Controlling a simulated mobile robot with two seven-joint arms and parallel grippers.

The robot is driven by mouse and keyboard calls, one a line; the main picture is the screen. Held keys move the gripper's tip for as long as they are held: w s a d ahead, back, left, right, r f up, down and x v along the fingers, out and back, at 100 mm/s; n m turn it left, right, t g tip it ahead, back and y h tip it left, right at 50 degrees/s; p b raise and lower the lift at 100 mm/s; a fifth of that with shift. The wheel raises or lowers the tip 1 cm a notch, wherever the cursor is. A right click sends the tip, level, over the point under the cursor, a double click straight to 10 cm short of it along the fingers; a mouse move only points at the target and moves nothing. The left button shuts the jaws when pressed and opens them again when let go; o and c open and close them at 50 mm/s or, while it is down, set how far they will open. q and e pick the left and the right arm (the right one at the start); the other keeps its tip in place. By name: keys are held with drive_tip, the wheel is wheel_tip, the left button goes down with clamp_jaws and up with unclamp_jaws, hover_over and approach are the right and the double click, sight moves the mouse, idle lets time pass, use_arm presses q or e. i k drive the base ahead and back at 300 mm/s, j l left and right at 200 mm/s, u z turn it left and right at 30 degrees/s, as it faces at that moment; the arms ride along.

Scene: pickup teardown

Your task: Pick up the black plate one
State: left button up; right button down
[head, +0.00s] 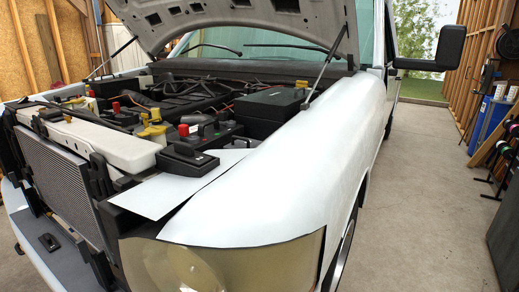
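A flat black part (187,159) with a raised block on top sits at the front corner of the open engine bay, beside the white fender. A smaller black plate (49,242) lies on the grey front bumper at the lower left. I cannot tell which of these is the black plate one. Neither of my grippers is in view.
A white pickup has its hood (240,18) propped up by thin struts. The engine bay holds a black box (270,103) and red and yellow caps. The white fender (290,160) and headlight (225,265) stand nearest me.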

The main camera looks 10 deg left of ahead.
sight(46, 239)
drive_tip(key=u, duration=1.9)
drive_tip(key=i+j+z, duration=0.15)
drive_tip(key=i+j, duration=0.2)
drive_tip(key=i+j+z, duration=0.1)
drive_tip(key=i+j, duration=0.35)
drive_tip(key=i+j+z, duration=0.15)
drive_tip(key=i+j, duration=0.25)
drive_tip(key=i+j+z, duration=0.1)
drive_tip(key=i+j, duration=0.25)
drive_tip(key=j, duration=0.2)
drive_tip(key=i+j+z, duration=0.15)
drive_tip(key=i+j, duration=0.2)
drive_tip(key=j, duration=0.15)
